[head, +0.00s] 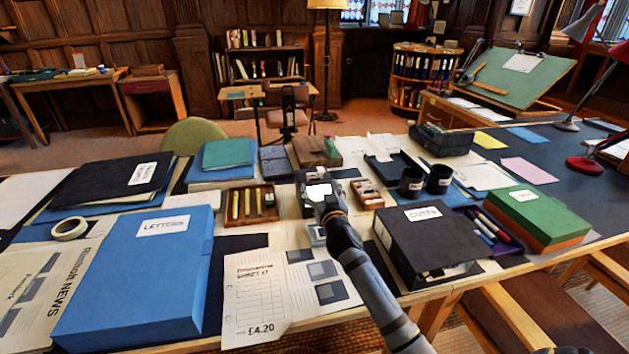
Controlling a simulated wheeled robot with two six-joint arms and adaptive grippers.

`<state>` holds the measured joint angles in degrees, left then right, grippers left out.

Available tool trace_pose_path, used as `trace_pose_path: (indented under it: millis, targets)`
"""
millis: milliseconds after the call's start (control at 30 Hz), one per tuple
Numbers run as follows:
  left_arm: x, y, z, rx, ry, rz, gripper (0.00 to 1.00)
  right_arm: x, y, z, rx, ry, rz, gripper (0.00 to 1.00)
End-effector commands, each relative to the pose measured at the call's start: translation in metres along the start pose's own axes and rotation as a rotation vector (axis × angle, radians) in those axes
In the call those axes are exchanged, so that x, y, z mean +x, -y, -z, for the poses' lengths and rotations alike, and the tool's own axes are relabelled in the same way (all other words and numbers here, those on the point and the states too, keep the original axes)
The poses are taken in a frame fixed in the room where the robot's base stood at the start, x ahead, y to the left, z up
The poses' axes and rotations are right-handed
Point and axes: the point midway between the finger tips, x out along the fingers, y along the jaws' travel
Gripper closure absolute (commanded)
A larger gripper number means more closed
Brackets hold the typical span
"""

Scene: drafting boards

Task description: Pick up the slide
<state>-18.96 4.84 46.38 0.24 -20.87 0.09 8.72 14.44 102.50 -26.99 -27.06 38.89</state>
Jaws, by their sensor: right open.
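My right arm reaches in from the bottom edge to the middle of the desk. My right gripper (325,205) is open, small in the view and seen from behind. A small white rectangle (318,190) shows right at its tip, against a dark box; I cannot tell whether it is the slide or a label. A small pale blue-grey item (316,235) lies just left of the gripper, partly hidden by it. I cannot clearly make out the slide. My left gripper is not in view.
A wooden tray (232,222) of pens and a small wooden box (366,194) flank the gripper. A blue letters box (140,275) stands at left, a black box file (425,243) and a green box (522,212) at right. Two dark cups (411,182) stand behind. Printed sheets (270,295) lie in front.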

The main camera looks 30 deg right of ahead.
Motion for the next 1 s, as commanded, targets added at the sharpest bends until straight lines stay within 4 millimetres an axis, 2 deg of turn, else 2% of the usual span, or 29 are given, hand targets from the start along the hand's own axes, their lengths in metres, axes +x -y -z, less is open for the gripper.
trace_pose_path:
  millis: [100, 267, 500, 600, 833, 1000]
  targets:
    - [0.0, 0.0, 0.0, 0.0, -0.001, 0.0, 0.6, 0.013, 0.0, 0.0, 0.002, 0.0, 0.0, 0.23]
    - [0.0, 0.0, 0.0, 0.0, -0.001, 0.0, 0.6, 0.017, 0.0, 0.0, 0.002, 0.001, 0.0, 0.23]
    - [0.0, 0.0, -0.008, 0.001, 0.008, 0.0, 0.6, 0.056, -0.002, 0.0, 0.003, 0.0, 0.0, 0.23]
    - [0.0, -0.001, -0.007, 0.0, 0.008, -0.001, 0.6, 0.065, -0.002, -0.001, 0.002, 0.001, 0.0, 0.23]
    - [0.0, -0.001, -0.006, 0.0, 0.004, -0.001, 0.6, 0.067, -0.002, -0.001, 0.002, 0.001, 0.001, 0.23]
    - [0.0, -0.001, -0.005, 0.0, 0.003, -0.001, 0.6, 0.067, -0.002, -0.001, 0.002, 0.001, 0.001, 0.44]
